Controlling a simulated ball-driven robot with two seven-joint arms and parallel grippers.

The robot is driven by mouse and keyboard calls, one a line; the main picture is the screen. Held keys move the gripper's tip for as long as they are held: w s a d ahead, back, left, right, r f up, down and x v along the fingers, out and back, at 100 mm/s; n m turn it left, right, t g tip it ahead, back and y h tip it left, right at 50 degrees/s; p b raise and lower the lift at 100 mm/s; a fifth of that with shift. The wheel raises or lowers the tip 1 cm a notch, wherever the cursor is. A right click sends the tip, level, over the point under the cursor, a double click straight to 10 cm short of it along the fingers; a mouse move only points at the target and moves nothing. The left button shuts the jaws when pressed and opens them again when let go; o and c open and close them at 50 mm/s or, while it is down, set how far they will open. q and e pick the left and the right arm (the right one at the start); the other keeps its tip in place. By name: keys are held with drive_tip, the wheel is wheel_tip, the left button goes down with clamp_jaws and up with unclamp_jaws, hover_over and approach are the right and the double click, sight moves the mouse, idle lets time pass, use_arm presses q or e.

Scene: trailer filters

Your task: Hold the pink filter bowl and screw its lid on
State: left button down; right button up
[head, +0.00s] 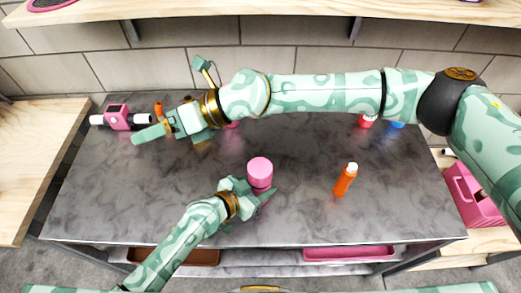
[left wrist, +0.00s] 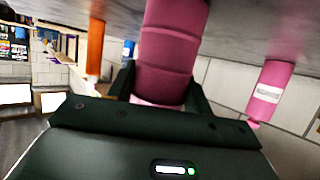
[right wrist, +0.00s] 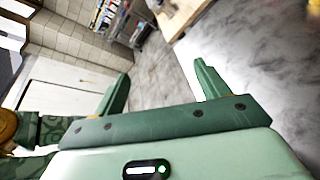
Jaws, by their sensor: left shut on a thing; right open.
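The pink filter bowl (head: 260,169) stands upright near the middle of the grey table. My left gripper (head: 254,190) is shut on its side, and the bowl also shows between the fingers in the left wrist view (left wrist: 168,50). Its top looks plain pink; I cannot tell whether it is open or covered. My right gripper (head: 162,131) is open and empty over the table's left back part, and its spread fingers show nothing between them in the right wrist view (right wrist: 160,95). I cannot identify the lid for certain.
A pink fitting with white ends (head: 118,119) lies at the back left, near a small orange thing (head: 158,108). An orange bottle (head: 345,179) stands right of the bowl. A pink labelled cylinder (left wrist: 270,90) is mostly hidden behind my right arm in the head view. The front right is clear.

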drive_tip(key=w+r+m+t+y, duration=0.2)
drive_tip(key=w+r+m+t, duration=0.3)
drive_tip(key=w+m+t, duration=0.15)
drive_tip(key=w+d+f+m+t+h, duration=0.3)
drive_tip(key=w+d+m+t+h, duration=0.25)
drive_tip(key=w+m, duration=0.4)
drive_tip(key=s+d+f+m+g+h, duration=0.2)
drive_tip(key=d+f+m+h, duration=0.2)
drive_tip(key=f+m+h, duration=0.15)
drive_tip(key=s+d+f+g+h, duration=0.1)
drive_tip(key=s+d+f+g, duration=0.1)
drive_tip(key=s+d, duration=0.1)
drive_tip(key=s+d+f+g+h, duration=0.2)
drive_tip(key=s+d+g, duration=0.1)
drive_tip(key=s, duration=0.1)
drive_tip(key=s+d+f+n+g+h, duration=0.1)
drive_tip(key=s+d+f+g, duration=0.2)
drive_tip(key=s, duration=0.1)
drive_tip(key=shift+s+h, duration=0.15)
drive_tip(key=shift+h, duration=0.15)
drive_tip(key=shift+s+d+g, duration=0.15)
drive_tip(key=shift+s+g, duration=0.2)
drive_tip(key=shift+g, duration=0.05)
drive_tip(key=shift+f, duration=0.15)
